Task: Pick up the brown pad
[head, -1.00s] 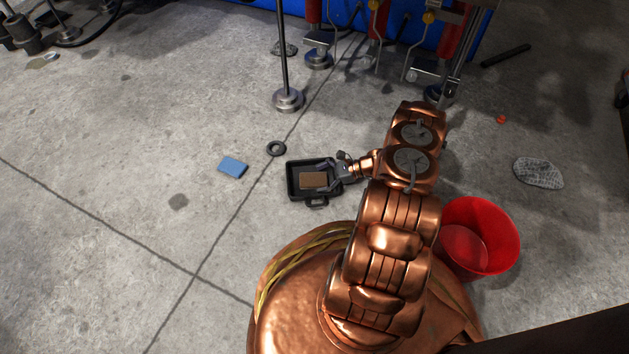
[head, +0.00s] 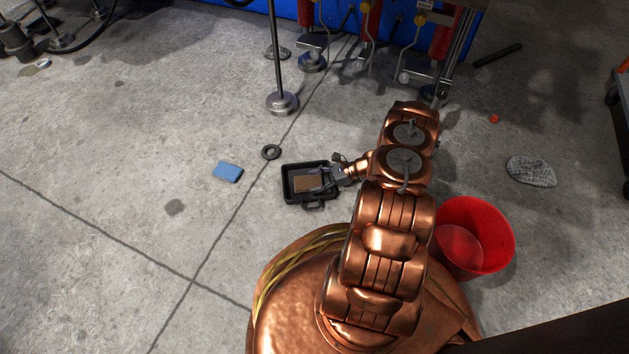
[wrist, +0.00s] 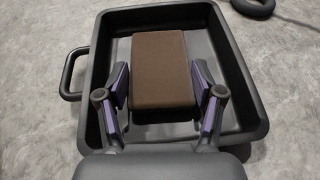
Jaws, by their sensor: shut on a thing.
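The brown pad (wrist: 159,65) is a rectangular block in the wrist view, lying inside a black tray (wrist: 243,96). In the head view the brown pad (head: 306,184) shows in the black tray (head: 287,186) on the floor. My gripper (wrist: 160,88) reaches into the tray, with one purple-lined finger at each side of the pad's near end. It is shut on the pad. The head view shows my gripper (head: 323,181) coming in from the tray's right side. Whether the pad is clear of the tray's bottom cannot be told.
A blue pad (head: 228,172) and a black ring (head: 271,152) lie on the floor left of the tray. A red bucket (head: 478,238) stands at the right. A metal post with a round base (head: 282,103) stands behind. The floor at the left is mostly clear.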

